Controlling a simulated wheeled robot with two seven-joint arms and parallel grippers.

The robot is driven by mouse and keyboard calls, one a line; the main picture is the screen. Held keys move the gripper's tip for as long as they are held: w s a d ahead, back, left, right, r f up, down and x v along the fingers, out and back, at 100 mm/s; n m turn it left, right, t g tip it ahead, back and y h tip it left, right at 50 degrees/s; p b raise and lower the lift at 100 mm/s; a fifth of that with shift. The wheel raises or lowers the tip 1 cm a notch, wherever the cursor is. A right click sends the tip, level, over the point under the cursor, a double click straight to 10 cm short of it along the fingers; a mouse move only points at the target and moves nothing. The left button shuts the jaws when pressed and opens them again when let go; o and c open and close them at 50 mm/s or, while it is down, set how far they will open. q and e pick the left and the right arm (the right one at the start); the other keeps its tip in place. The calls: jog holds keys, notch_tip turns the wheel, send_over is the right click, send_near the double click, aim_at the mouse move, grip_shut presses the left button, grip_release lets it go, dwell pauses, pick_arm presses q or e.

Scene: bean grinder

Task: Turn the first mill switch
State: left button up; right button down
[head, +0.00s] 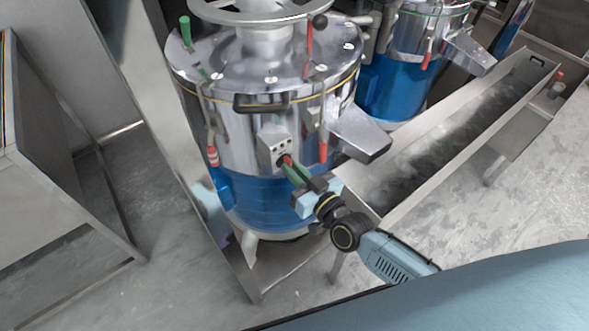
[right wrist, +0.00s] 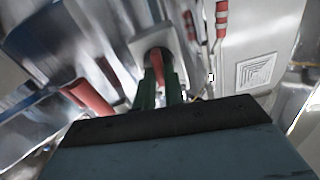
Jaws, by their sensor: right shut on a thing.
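The first mill (head: 262,125) stands in the middle of the head view, a steel drum with a blue lower band. A small grey switch box (head: 275,141) is on its front, with a red switch handle (head: 286,159) low on it. My right gripper (head: 289,166), with green fingers, reaches the box from the lower right and is shut on the red handle. In the right wrist view the red switch handle (right wrist: 157,70) lies between the green fingers, in front of the pale box (right wrist: 150,48). The fingers partly hide the handle. My left gripper is not in view.
The mill's steel spout (head: 362,135) sticks out just right of the gripper, above a long metal trough (head: 450,130). A second mill (head: 395,85) stands behind right. Red-handled levers (head: 322,150) hang near the box. A metal table (head: 60,190) stands left, with floor between.

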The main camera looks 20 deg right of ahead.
pick_arm(q)
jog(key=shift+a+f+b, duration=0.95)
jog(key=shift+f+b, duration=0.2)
jog(key=shift+b, duration=0.05)
pick_arm(e)
jog(key=shift+d+f+m, duration=0.1)
jog(key=shift+f+m, duration=0.05)
jog(key=shift+m, duration=4)
jog(key=shift+d+f+m, duration=0.1)
jog(key=shift+f+m, duration=0.05)
jog(key=shift+m, duration=4)
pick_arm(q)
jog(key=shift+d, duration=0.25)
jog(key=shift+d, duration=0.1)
pick_arm(e)
jog(key=c, duration=1.5)
grip_release()
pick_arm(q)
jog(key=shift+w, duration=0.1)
pick_arm(e)
jog(key=v, duration=1.3)
jog(key=shift+s+r, duration=0.1)
jog(key=shift+s, duration=0.05)
